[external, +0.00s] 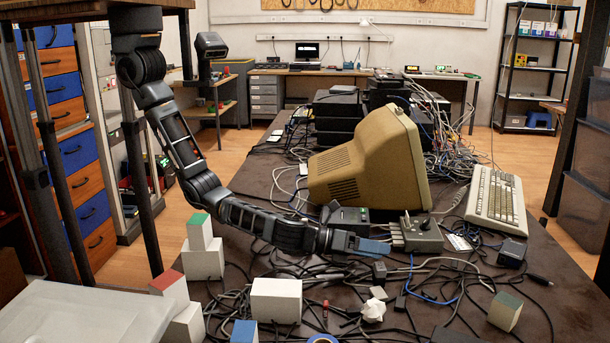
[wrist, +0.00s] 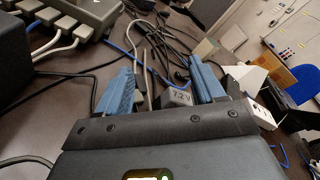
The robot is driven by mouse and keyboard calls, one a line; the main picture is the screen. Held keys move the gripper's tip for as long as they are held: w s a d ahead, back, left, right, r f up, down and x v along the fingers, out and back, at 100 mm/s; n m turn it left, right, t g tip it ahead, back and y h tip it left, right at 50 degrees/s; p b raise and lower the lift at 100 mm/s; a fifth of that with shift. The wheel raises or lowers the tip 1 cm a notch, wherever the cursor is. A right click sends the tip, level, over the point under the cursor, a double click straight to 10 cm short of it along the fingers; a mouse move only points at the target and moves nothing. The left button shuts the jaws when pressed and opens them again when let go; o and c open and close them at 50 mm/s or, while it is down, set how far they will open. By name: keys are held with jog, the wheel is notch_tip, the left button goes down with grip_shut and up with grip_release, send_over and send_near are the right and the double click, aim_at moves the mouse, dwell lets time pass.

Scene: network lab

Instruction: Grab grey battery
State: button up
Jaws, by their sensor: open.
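A small grey block marked "7.2V", which looks like the grey battery (wrist: 178,95), shows in the wrist view between my blue fingers, nearer the right one. Its lower part is hidden by my gripper's body. My gripper (wrist: 163,82) is open, and nothing is clamped in it. In the external view my gripper (external: 376,247) is low over the cluttered table, and a small dark grey block (external: 379,271) just in front of the fingertips looks like the same battery. I cannot tell whether the fingers touch it.
Tangled cables cover the dark table (external: 225,283). A grey box with plugs (external: 422,236) stands just right of my gripper, with a beige monitor (external: 360,165) behind. A white box (external: 276,300), crumpled paper (external: 373,310) and a green-topped block (external: 505,311) lie in front.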

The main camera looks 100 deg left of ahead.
aim_at(375, 266)
jog(key=d+m, duration=0.1)
jog(key=m, duration=0.1)
jog(key=w+d+m+t+y+b, duration=0.1)
jog(key=d+m, duration=0.1)
jog(key=shift+m+y, duration=0.3)
jog(key=shift+m, duration=0.1)
jog(key=shift+s+d+f+m+t+y, duration=0.3)
jog(key=shift+s+d+f+m+y, duration=0.25)
jog(key=shift+s+f+m, duration=0.4)
jog(key=w+b, duration=0.3)
jog(key=shift+w+a, duration=0.15)
jog(key=shift+w, duration=0.15)
jog(key=shift+w+r+b, duration=0.15)
jog(key=shift+w+b, duration=0.3)
jog(key=shift+w, duration=0.2)
jog(key=shift+a, duration=0.1)
jog(key=shift+c, duration=0.2)
jog(key=c, duration=1.1)
